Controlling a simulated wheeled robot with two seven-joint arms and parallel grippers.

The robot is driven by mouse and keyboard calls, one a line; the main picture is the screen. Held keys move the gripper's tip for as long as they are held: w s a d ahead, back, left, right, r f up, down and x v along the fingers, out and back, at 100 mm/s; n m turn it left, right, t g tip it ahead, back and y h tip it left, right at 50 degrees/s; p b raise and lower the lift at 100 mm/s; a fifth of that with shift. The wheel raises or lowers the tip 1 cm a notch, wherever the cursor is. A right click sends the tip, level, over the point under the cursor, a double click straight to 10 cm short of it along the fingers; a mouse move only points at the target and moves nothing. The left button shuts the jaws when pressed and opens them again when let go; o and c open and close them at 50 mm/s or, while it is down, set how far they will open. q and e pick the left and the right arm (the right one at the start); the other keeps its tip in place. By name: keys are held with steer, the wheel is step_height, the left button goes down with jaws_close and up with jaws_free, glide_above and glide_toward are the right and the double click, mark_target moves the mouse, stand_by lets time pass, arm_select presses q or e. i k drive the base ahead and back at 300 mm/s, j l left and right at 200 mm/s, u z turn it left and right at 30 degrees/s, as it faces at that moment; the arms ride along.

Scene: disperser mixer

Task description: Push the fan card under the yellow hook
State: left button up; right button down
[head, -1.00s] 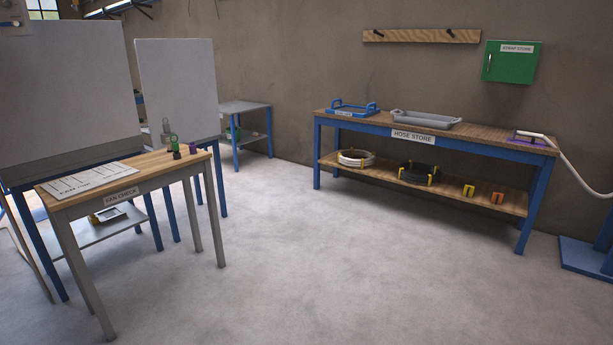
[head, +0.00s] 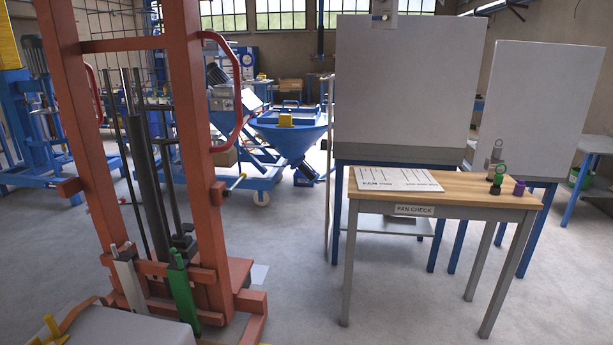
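A white card (head: 397,180) with dark lines and print lies flat on the wooden top of the table labelled FAN CHECK (head: 470,189). It may be the fan card; its print is too small to read surely. I cannot make out a yellow hook for certain. A yellow piece (head: 50,330) shows at the bottom left corner, partly cut off. Neither of my grippers is in view.
A green ringed item (head: 497,178) and a small purple item (head: 519,188) stand at the table's right end. A tall orange lift frame (head: 205,150) stands at left. Grey panels (head: 405,80) rise behind the table. Floor between lift and table is clear.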

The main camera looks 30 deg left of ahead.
mark_target(388, 179)
steer(key=i+u, duration=0.35)
steer(key=i, duration=0.3)
steer(key=i+l+u, duration=0.1)
steer(key=i+u, duration=0.25)
steer(key=i, duration=0.3)
